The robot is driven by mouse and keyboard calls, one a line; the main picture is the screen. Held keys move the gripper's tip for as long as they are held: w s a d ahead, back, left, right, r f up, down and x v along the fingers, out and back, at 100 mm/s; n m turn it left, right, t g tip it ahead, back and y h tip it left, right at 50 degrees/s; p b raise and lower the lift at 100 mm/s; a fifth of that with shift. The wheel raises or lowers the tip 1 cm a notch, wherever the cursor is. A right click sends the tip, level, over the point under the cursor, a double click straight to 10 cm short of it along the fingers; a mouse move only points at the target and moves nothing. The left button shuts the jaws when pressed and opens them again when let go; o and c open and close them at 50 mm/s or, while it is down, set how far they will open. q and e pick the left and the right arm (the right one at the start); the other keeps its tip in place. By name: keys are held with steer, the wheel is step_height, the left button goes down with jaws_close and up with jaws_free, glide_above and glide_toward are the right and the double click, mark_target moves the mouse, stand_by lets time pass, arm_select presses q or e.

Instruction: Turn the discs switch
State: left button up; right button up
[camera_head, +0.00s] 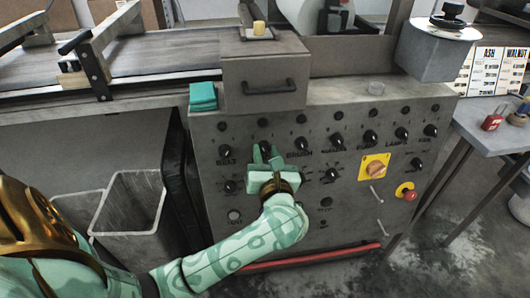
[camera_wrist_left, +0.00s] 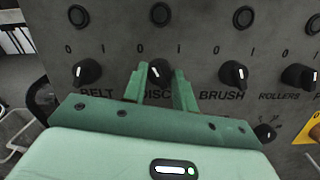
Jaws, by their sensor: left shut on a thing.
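The discs switch (camera_wrist_left: 159,74) is a black rotary knob with a white mark on the grey control panel (camera_head: 330,200), above a label that reads "DISC", its end hidden by a finger. My left gripper (camera_wrist_left: 160,85) has one green finger on each side of this knob and is shut on it. In the head view my left gripper (camera_head: 264,155) reaches up to the panel and largely hides the knob. The knob's white mark looks near upright, slightly tilted. My right gripper is in neither view.
The belt switch (camera_wrist_left: 88,72) is left of the discs switch and the brush switch (camera_wrist_left: 233,73) is right of it. A yellow-plated rotary switch (camera_head: 375,167) and a red stop button (camera_head: 406,192) are further right. A red bar (camera_head: 310,258) runs along the panel's bottom.

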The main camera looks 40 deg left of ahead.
arm_select(q)
steer(key=shift+r+m+p, duration=0.2)
steer(key=shift+m+p, duration=0.15)
steer(key=shift+m, duration=0.05)
steer(key=m+p, duration=0.3)
steer(key=p, duration=0.1)
steer(key=shift+s+r+m+t+h, duration=0.1)
steer(key=shift+r+m+t+h, duration=0.1)
steer(key=shift+m+t+h, duration=0.2)
steer(key=m+h+p, duration=0.1)
steer(key=m+p, duration=0.4)
steer(key=shift+f+t, duration=0.1)
steer(key=shift+t, duration=0.2)
steer(key=m+p, duration=0.2)
steer(key=shift+f+h+p, duration=0.15)
steer(key=shift+h+p, duration=0.15)
steer(key=shift+p, duration=0.1)
steer(key=shift+f+m+p, duration=0.15)
steer(key=shift+m+p, duration=0.2)
steer(key=shift+m, duration=0.35)
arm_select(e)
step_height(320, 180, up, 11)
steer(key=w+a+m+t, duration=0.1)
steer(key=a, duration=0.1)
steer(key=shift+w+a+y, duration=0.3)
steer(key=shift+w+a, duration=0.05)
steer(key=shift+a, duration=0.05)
arm_select(q)
steer(key=o, duration=1)
steer(key=shift+c, duration=0.2)
